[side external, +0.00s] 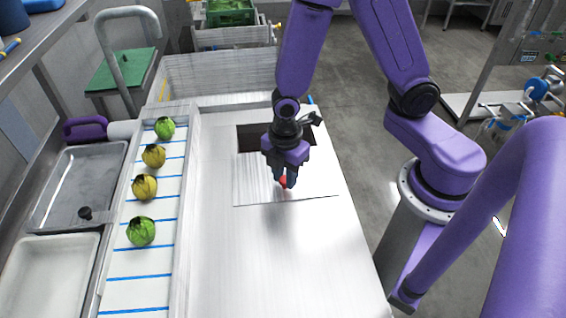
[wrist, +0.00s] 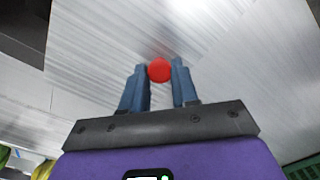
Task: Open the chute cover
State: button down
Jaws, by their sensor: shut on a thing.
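The chute cover (side external: 250,182) is a flat metal plate lying on the steel counter. A dark rectangular chute opening (side external: 247,140) shows along the cover's far side, partly hidden behind my gripper. A red knob (side external: 283,182) stands on the cover. My gripper (side external: 287,178) points down and its fingers are closed around the knob. In the wrist view, the red knob (wrist: 160,70) sits between the two blue-grey fingertips, with brushed metal behind it.
A white belt with blue stripes (side external: 135,290) runs left of the counter and carries several green and yellow heads. Metal trays (side external: 75,190) lie further left. A tap (side external: 112,60) stands at the back left. The near counter (side external: 250,265) is clear.

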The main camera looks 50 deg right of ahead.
jog(key=c, duration=0.8)
grip_release()
jog(key=shift+c, duration=0.2)
notch_tip(320, 180, up, 17)
jog(key=shift+r, duration=0.2)
jog(key=s+d+m, duration=0.2)
jog(key=s, duration=0.5)
jog(key=s+d+f+m, duration=0.1)
jog(key=s+d+m, duration=0.2)
jog(key=s, duration=0.3)
jog(key=shift+s+d+f, duration=0.15)
jog(key=shift+s+d, duration=0.2)
